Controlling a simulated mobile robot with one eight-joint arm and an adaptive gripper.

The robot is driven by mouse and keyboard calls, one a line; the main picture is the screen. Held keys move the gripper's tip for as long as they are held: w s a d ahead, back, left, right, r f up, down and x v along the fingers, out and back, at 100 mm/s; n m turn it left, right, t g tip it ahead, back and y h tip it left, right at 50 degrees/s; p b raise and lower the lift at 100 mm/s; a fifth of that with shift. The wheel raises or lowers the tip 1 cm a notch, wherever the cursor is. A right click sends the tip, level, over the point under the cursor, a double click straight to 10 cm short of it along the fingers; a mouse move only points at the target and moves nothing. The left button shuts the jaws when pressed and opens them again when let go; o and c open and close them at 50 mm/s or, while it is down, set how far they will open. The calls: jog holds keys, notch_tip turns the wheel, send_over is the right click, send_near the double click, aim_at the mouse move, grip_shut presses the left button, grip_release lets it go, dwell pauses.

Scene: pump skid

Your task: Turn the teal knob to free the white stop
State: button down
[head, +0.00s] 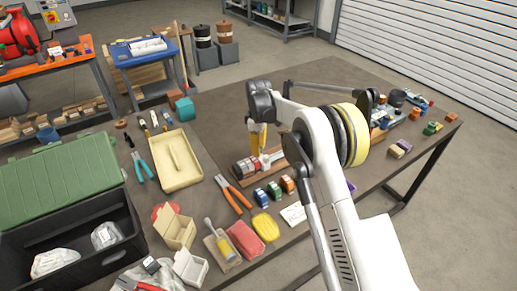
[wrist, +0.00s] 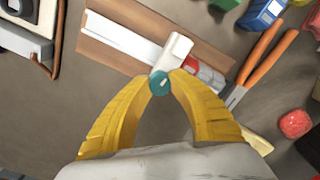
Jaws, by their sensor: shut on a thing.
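The teal knob (wrist: 159,84) is a small round cap between my yellow fingertips in the wrist view. My gripper (wrist: 160,86) is shut on it, a fingertip on either side. The white stop (wrist: 179,46) is a pale block beside the knob, across a brown board (wrist: 95,52) with a long white strip (wrist: 122,42) on one side. A red and grey piece (wrist: 207,76) lies on the other side of the stop. In the head view my gripper (head: 258,140) points down at this board, and the knob is too hidden to make out.
Orange-handled pliers (head: 234,195) lie close to the board. Several coloured blocks (head: 275,189) stand in front of it. A cream tray (head: 176,180) lies to the left, and an open black case (head: 75,240) with a green lid sits farther left. My arm covers part of the table's right side.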

jog(key=shift+n, duration=0.5)
dwell(0.3)
jog(key=c, duration=1.2)
grip_release()
jog(key=shift+o, duration=0.2)
jog(key=shift+r, duration=0.1)
notch_tip(320, 180, up, 12)
